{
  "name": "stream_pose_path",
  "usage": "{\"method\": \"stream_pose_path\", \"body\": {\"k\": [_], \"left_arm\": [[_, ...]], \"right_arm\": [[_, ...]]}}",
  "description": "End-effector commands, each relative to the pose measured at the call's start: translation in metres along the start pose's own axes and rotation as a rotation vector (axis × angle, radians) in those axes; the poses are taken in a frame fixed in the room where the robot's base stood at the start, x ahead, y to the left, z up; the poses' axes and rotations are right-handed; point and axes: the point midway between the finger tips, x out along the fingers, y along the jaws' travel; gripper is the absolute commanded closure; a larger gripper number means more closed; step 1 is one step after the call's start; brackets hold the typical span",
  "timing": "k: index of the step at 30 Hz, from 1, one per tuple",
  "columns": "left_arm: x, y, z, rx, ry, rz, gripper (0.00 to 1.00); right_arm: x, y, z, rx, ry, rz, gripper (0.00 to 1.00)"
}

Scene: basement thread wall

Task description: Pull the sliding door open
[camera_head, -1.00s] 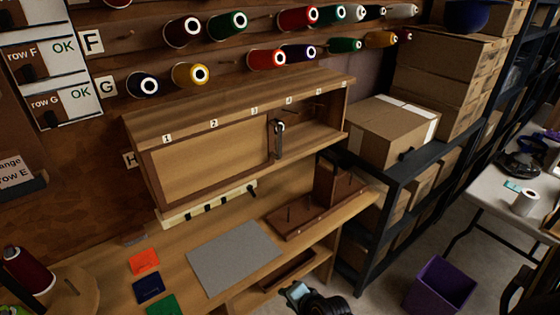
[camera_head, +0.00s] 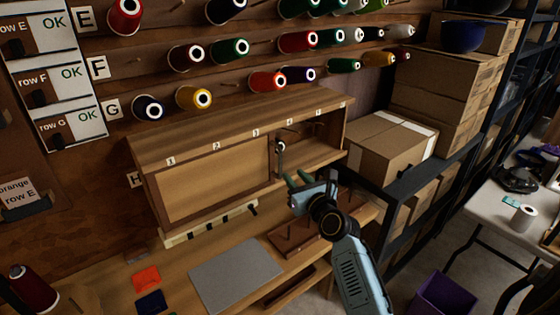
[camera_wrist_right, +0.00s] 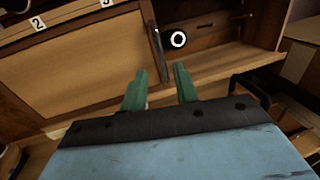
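The sliding door (camera_head: 212,180) is a tan panel in a dark frame, covering the left and middle of the wooden wall cabinet (camera_head: 180,146). It also fills the left of the right wrist view (camera_wrist_right: 75,62). A dark upright bar (camera_wrist_right: 156,42) stands at the door's right edge. The cabinet's right end is uncovered. My right gripper (camera_head: 297,178) is in front of and below that edge, its green fingers apart and empty. In the right wrist view the fingers (camera_wrist_right: 160,70) point toward the bar, apart from it. My left gripper is out of view.
Below the cabinet is a bench with a grey mat (camera_head: 236,273) and a wooden peg stand (camera_head: 290,238). A cardboard box (camera_head: 390,145) stands on the shelf at right.

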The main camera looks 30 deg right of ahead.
Motion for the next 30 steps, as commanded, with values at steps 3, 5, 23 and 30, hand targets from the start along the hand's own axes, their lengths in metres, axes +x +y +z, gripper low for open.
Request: {"method": "stream_pose_path", "body": {"k": [3,5,23,30], "left_arm": [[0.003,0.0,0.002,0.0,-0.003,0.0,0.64],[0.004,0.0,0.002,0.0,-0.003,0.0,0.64],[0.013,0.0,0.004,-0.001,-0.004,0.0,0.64],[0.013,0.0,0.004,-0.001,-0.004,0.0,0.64]], "right_arm": [[0.027,0.0,0.0,-0.003,0.0,0.001,0.7],[0.038,0.0,0.0,-0.003,-0.001,0.001,0.7],[0.099,0.0,-0.001,-0.003,0.003,-0.001,0.7],[0.099,0.0,-0.001,-0.003,0.003,0.0,0.73]]}}
